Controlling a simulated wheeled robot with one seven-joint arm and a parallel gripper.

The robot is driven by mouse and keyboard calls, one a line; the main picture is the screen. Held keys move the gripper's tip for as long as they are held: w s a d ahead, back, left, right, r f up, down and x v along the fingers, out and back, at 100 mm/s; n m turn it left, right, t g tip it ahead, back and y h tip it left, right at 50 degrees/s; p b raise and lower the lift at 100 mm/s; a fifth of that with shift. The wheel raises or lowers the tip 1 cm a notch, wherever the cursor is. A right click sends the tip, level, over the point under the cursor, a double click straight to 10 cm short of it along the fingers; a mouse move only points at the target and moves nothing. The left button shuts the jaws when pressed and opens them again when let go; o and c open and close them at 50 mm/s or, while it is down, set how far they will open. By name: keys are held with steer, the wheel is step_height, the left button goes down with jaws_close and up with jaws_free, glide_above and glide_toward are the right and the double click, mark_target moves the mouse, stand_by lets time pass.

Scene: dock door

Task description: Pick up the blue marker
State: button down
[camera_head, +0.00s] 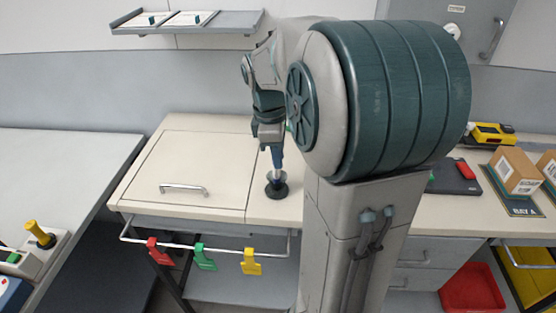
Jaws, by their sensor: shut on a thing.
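My gripper (276,160) points down over the light worktop, right of the hinged panel with the handle. It is shut on a small, upright blue and pale thing, which looks like the blue marker (276,177). The fingers hide much of it. Its lower end is at a dark round base or holder (277,190) on the worktop. I cannot tell whether it is still seated in that base or just above it.
Red, green and yellow tags (205,257) hang from the front rail. A shelf (187,22) is above. My arm hides the middle of the worktop.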

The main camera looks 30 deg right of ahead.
steer(key=s+d+r+b, duration=0.1)
steer(key=s+d+r, duration=0.4)
steer(key=s+r, duration=0.4)
steer(key=shift+s, duration=0.85)
